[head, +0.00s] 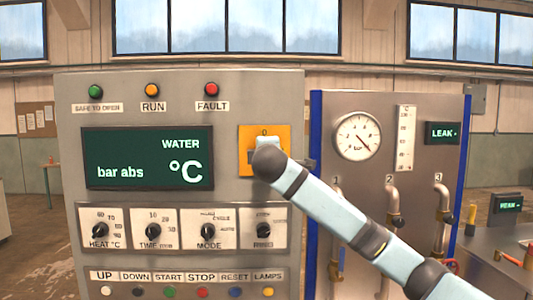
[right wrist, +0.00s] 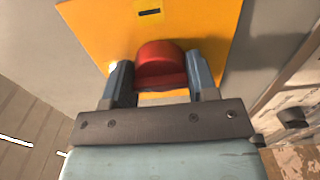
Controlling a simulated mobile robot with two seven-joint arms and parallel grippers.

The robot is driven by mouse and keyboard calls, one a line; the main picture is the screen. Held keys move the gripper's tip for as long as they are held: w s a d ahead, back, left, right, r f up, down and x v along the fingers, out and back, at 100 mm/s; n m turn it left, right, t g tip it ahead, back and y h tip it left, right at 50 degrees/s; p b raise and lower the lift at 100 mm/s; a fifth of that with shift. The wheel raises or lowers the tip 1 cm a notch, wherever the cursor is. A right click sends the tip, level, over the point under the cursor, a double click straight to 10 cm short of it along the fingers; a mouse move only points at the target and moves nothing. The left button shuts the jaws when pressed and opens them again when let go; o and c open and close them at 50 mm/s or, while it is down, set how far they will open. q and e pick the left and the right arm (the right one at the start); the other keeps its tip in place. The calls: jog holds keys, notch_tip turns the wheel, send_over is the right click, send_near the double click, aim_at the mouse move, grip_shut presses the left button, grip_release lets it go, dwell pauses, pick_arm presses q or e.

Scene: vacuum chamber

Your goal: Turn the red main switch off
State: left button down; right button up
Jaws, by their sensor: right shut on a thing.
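The red main switch (right wrist: 162,64) sits on a yellow plate (right wrist: 88,22) in the right wrist view. My right gripper (right wrist: 160,80) has one finger on each side of the red knob and is shut on it. In the head view the yellow plate (head: 245,134) is on the grey control panel, right of the dark display. There my right arm and hand cover the red knob, so it is hidden. My left gripper is in neither view.
The panel has a display (head: 147,158), several knobs such as the heat knob (head: 99,230), and a row of coloured buttons below. A second steel panel with a gauge (head: 358,137) and pipes stands to the right, behind my right arm.

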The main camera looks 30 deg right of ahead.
jog(key=o, duration=0.9)
jog(key=b+v, duration=0.3)
jog(key=v, duration=1.1)
jog(key=shift+d, duration=0.1)
